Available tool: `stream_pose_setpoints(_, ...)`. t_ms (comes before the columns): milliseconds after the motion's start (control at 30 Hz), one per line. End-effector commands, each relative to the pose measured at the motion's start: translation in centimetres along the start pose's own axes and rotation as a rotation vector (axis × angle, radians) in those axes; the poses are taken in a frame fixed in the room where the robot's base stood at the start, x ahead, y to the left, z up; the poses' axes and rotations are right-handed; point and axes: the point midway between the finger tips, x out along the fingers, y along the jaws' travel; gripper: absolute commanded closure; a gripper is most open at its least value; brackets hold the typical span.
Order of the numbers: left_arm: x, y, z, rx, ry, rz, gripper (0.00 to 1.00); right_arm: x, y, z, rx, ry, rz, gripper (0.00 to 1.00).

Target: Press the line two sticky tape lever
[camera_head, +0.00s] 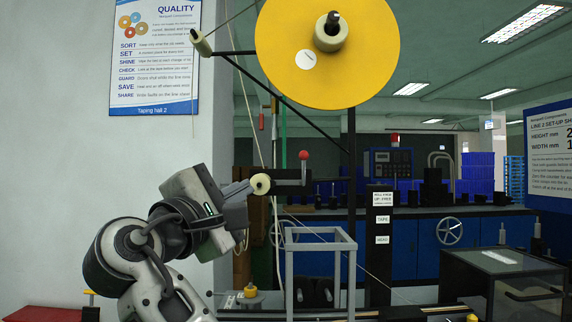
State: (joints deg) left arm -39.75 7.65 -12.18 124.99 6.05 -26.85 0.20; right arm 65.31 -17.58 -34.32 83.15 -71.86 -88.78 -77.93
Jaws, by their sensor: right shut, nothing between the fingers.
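The large yellow tape reel (328,50) hangs at the top centre on a black post. Below it, a short lever with a red ball knob (304,155) stands upright beside a dark horizontal bar. A cream roller (260,184) sits to the left of that bar.
A grey open frame (320,240) stands below the lever. A black post with TAPE and HEAD labels (380,235) stands right of it. A thin tape line runs down from the upper left roller (201,43). A dark glass-topped box (510,262) is at right.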

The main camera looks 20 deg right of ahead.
Motion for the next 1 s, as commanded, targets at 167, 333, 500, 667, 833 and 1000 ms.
stream_pose_setpoints(167, -0.1, 0.0, -0.1, 0.002, -0.001, -0.001, 0.24, 0.7, 0.0, 0.0, -0.001, -0.001, -0.001, 1.0)
stream_pose_setpoints(333, -0.3, 0.0, -0.3, 0.009, -0.007, -0.004, 0.24, 3.3, 0.1, 0.1, -0.003, -0.003, -0.002, 1.0)
stream_pose_setpoints(500, -0.6, -0.1, -0.8, 0.018, -0.012, -0.009, 0.24, 7.1, 0.1, 0.2, -0.004, -0.004, -0.002, 1.0)
stream_pose_setpoints(667, -0.8, -0.1, -1.1, 0.027, -0.016, -0.014, 0.24, 10.3, 0.1, 0.2, -0.003, -0.003, -0.003, 1.0)
stream_pose_setpoints(833, -0.8, -0.2, -0.8, 0.039, -0.029, -0.02, 0.24, 12.0, 0.0, 2.0, 0.001, -0.002, 0.0, 1.0)
stream_pose_setpoints(1000, -0.8, -0.2, -0.9, 0.043, -0.03, -0.02, 0.24, 12.8, 0.0, 2.7, -0.002, 0.0, 0.001, 1.0)
